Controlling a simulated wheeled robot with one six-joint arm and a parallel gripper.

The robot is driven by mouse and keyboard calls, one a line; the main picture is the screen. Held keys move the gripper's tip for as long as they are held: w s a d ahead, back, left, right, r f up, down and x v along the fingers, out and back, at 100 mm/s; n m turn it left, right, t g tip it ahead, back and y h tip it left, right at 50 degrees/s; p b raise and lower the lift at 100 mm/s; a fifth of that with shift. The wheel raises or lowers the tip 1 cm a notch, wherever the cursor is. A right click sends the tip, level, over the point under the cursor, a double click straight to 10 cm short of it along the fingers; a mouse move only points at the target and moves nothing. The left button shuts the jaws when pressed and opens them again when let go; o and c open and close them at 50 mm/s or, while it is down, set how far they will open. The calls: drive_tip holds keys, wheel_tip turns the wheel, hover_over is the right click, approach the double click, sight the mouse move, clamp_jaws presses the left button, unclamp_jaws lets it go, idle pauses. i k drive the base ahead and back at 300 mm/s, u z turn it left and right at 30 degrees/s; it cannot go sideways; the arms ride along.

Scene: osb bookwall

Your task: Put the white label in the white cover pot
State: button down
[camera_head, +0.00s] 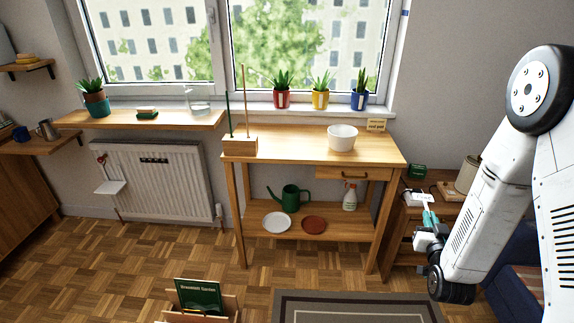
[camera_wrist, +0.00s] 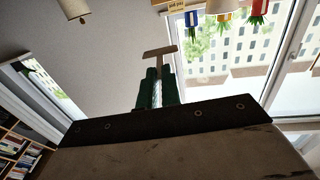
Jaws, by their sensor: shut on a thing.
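The white label (camera_wrist: 160,51), a T-shaped piece, is held between the green fingertips of my gripper (camera_wrist: 156,88) in the wrist view. Its crosspiece sticks out beyond the fingers. In the head view, my gripper (camera_head: 430,217) is at the right, in front of the small shelf unit, with the pale label (camera_head: 420,197) above its fingertips. The white cover pot (camera_head: 342,138) stands upright on the wooden bench (camera_head: 290,148), left of my gripper and apart from it. It seems to show at the top of the tilted wrist view (camera_wrist: 222,6). The pot's inside bottom is hidden.
A small sign (camera_head: 376,125) stands behind the pot. A wooden block with upright sticks (camera_head: 240,146) is at the bench's left end. Red (camera_head: 282,99), yellow (camera_head: 320,100) and blue (camera_head: 359,101) plant pots line the sill. The bench top between block and pot is clear.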

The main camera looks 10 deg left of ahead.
sight(339, 145)
drive_tip(key=u, duration=0.35)
drive_tip(key=k, duration=0.1)
drive_tip(key=z, duration=1)
drive_tip(key=i, duration=1.45)
drive_tip(key=u, duration=0.35)
